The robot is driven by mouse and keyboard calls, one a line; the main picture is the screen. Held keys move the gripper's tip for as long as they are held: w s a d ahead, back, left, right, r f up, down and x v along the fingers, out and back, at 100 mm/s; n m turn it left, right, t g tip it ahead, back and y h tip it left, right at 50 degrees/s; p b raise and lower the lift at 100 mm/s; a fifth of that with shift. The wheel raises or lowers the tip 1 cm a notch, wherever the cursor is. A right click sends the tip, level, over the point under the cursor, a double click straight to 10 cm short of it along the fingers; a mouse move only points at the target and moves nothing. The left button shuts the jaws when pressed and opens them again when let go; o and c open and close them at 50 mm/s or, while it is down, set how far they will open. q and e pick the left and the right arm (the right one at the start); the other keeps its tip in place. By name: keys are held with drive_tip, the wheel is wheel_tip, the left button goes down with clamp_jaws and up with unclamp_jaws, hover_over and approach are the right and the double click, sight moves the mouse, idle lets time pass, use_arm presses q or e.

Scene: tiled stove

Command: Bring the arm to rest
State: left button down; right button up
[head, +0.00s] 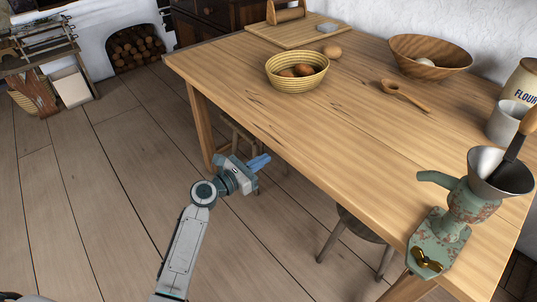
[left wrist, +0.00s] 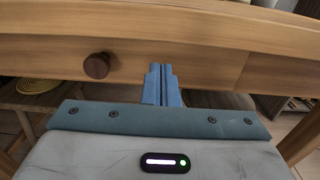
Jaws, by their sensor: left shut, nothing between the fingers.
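My left gripper (head: 259,162) is in front of the long side of the wooden table (head: 290,110), at about the height of its edge, over the floor. Its blue fingers are shut together with nothing between them. In the left wrist view the shut fingers (left wrist: 161,86) point at the table's apron, which has a round dark knob (left wrist: 97,66). I cannot tell how wide the gap to the table is. My right gripper is not in view.
A yellow basket (head: 297,71) with eggs, a wooden bowl (head: 431,57), a wooden spoon (head: 405,95) and a green grinder (head: 460,205) are on the table. A stool (head: 355,225) stands partly under it. The floor (head: 90,200) at left is clear.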

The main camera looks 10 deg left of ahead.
use_arm(q)
drive_tip(key=v, duration=0.6)
drive_tip(key=shift+s+a, duration=0.15)
drive_tip(key=shift+s, duration=0.05)
